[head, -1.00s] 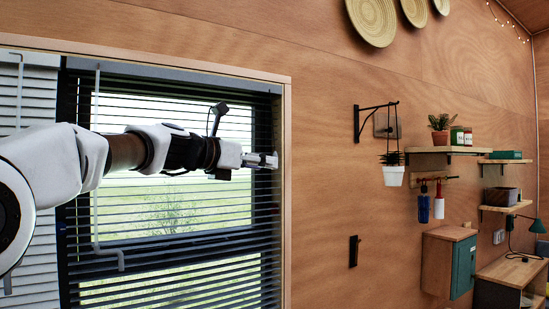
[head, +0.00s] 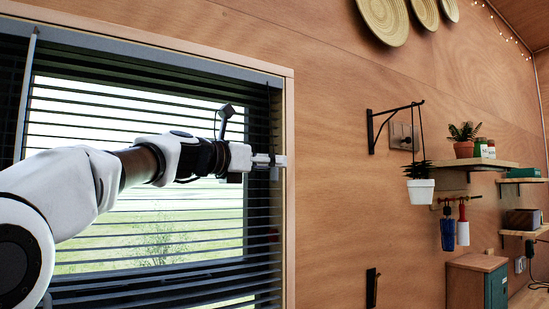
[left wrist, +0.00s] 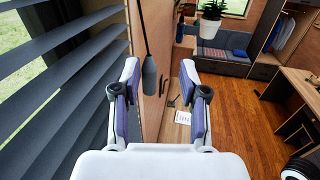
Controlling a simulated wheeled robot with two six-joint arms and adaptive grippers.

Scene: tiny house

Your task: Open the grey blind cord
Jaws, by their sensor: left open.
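The grey blind cord hangs down in the left wrist view and ends in a long grey tassel (left wrist: 149,78). My left gripper (left wrist: 160,76) is open, with its purple-padded fingers spread. The tassel shows between the two fingers, nearer the left one, and seems to be ahead of them; I cannot tell any contact. In the head view my left gripper (head: 278,160) is at the right edge of the dark slatted blind (head: 110,195). The blind's slats are tilted open and daylight shows through. The cord is not clear in the head view. My right gripper is not in view.
The wooden window frame (head: 289,230) stands close by the gripper. To the right are a hanging plant pot (head: 420,191) on a black bracket and a shelf (head: 467,164). The left wrist view shows open wooden floor (left wrist: 235,105) and a sofa (left wrist: 225,62).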

